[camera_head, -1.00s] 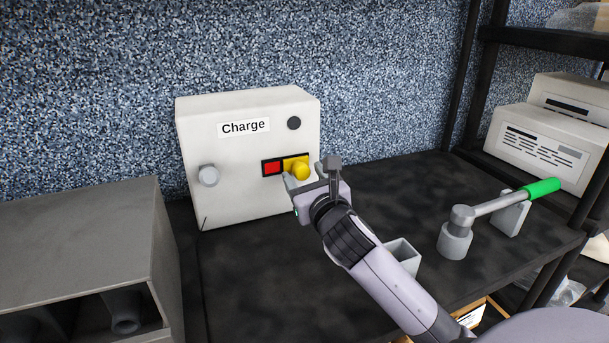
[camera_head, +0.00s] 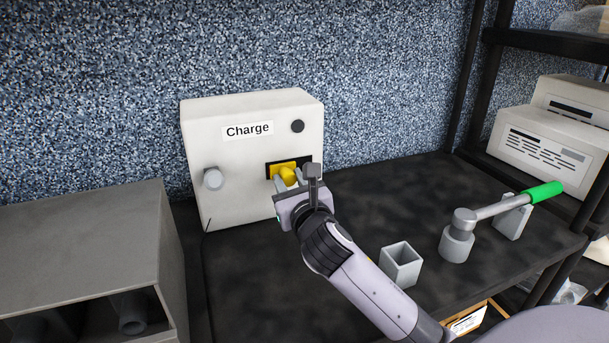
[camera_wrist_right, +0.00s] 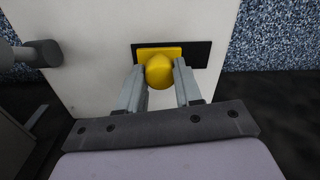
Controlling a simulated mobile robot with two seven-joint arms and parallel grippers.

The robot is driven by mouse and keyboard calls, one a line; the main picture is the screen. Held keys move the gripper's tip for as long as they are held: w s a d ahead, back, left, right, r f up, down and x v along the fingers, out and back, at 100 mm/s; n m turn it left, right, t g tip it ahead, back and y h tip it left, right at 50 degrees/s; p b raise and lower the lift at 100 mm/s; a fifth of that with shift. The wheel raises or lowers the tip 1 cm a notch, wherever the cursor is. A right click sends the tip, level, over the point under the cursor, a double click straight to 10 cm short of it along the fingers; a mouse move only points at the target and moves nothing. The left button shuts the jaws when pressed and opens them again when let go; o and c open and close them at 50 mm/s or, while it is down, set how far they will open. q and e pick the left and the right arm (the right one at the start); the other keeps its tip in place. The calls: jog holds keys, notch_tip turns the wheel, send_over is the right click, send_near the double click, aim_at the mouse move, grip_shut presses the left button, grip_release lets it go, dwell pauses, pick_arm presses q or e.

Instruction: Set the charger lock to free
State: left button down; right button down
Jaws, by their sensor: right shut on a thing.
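The white Charge box (camera_head: 240,190) stands on the dark bench against the wall. On its front is a black slot plate (camera_head: 302,161) with a yellow slider and round knob (camera_head: 288,174). The slider sits at the left end of the slot, and no red shows. My right gripper (camera_head: 287,181) is shut on the yellow knob. In the right wrist view the knob (camera_wrist_right: 160,71) lies between the two grey fingers, with bare black slot to its right. My left gripper is not in view.
A grey knob (camera_head: 213,179) sticks out of the box at left. A grey housing (camera_head: 80,250) stands at front left. A square grey cup (camera_head: 401,264) and a green-handled lever (camera_head: 541,192) are on the bench to the right. A shelf with white boxes is at far right.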

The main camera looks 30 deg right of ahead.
jog(key=shift+a+f, duration=0.1)
jog(key=shift+a, duration=0.25)
jog(key=c, duration=0.7)
grip_release()
jog(key=shift+a, duration=0.1)
jog(key=shift+c, duration=0.2)
jog(key=v, duration=0.7)
